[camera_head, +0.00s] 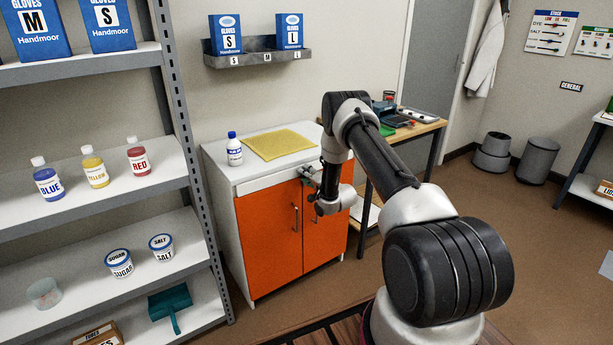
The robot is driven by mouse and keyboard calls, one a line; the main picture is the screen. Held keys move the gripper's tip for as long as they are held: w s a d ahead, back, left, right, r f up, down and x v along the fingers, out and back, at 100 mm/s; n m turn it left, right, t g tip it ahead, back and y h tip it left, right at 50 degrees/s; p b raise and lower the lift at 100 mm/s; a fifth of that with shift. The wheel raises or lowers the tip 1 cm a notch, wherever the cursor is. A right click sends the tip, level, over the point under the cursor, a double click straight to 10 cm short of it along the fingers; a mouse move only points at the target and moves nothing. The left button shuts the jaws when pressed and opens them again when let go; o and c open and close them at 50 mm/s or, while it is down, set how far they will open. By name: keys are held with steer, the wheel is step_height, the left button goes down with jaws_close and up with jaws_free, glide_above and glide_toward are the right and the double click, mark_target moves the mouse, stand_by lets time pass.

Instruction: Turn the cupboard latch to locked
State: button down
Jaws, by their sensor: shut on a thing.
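The cupboard (268,240) has a white top and two orange doors, both closed, with an upright bar handle (295,217) on the left door. My gripper (309,176) is at the top of the doors, near where they meet. It is shut on the cupboard latch, which is small and mostly hidden by the fingers. I cannot tell which way the latch is turned. My wrist covers part of the right door.
A blue-capped bottle (234,150) and a yellow mat (279,144) are on the cupboard top. A metal shelf rack (190,125) stands close on the left. A wooden table (428,127) is behind my arm. Floor is open to the right.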

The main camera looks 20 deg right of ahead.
steer(key=shift+d+m, duration=0.1)
steer(key=shift+m, duration=0.9)
steer(key=c, duration=1)
jaws_free()
steer(key=shift+c, duration=0.2)
steer(key=shift+s, duration=0.1)
steer(key=s+d+r, duration=0.1)
steer(key=s+d, duration=0.1)
steer(key=s, duration=0.9)
steer(key=shift+s+d, duration=0.15)
steer(key=shift+s, duration=0.15)
